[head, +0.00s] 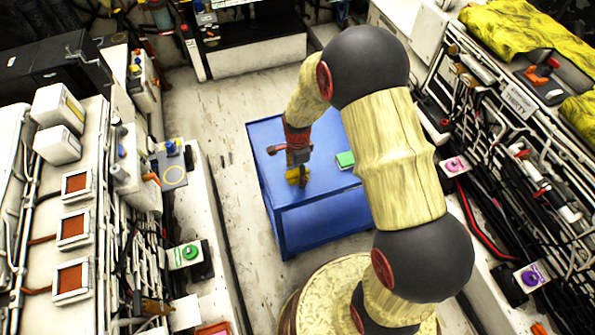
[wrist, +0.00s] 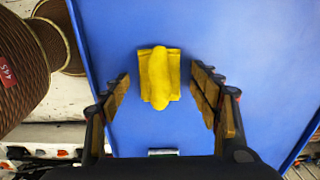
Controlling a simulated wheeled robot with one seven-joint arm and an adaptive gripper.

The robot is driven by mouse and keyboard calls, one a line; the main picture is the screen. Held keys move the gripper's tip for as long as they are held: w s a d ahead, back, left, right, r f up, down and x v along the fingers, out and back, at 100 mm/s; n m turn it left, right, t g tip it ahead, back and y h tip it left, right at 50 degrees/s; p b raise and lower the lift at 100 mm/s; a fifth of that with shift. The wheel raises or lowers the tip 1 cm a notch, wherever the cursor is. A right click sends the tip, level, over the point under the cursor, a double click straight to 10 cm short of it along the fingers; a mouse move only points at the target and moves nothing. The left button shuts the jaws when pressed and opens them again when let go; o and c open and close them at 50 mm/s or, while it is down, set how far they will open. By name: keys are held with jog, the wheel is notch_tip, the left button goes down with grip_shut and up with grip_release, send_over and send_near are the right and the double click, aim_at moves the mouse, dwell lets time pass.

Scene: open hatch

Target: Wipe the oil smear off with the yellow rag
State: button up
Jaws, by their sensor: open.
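The yellow rag (wrist: 158,78) lies on the blue top of a box-like bench (wrist: 250,60), with a raised fold along its middle. My gripper (wrist: 163,88) is open above the rag, one finger to each side of it in the wrist view. No finger visibly touches the rag, and the height between them is hard to tell. In the head view the rag (head: 296,178) shows yellow just below my gripper (head: 298,166), partly covered by it. I cannot make out an oil smear in either view; my arm hides the right part of the bench top.
A green and white block (head: 345,159) lies on the bench top, right of my gripper. Consoles with cables and buttons line both sides, including a green button (head: 190,252) at left and a pink one (head: 454,166) at right. The floor left of the bench is clear.

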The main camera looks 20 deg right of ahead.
aim_at(298, 170)
jog(key=shift+r, duration=0.1)
notch_tip(298, 170, up, 12)
dwell(0.5)
jog(key=s+r+n+t, duration=0.5)
jog(key=s+r+n, duration=1.3)
jog(key=s+r, duration=0.4)
notch_tip(298, 170, up, 3)
jog(key=shift+f+t, duration=0.1)
jog(key=shift+t, duration=0.2)
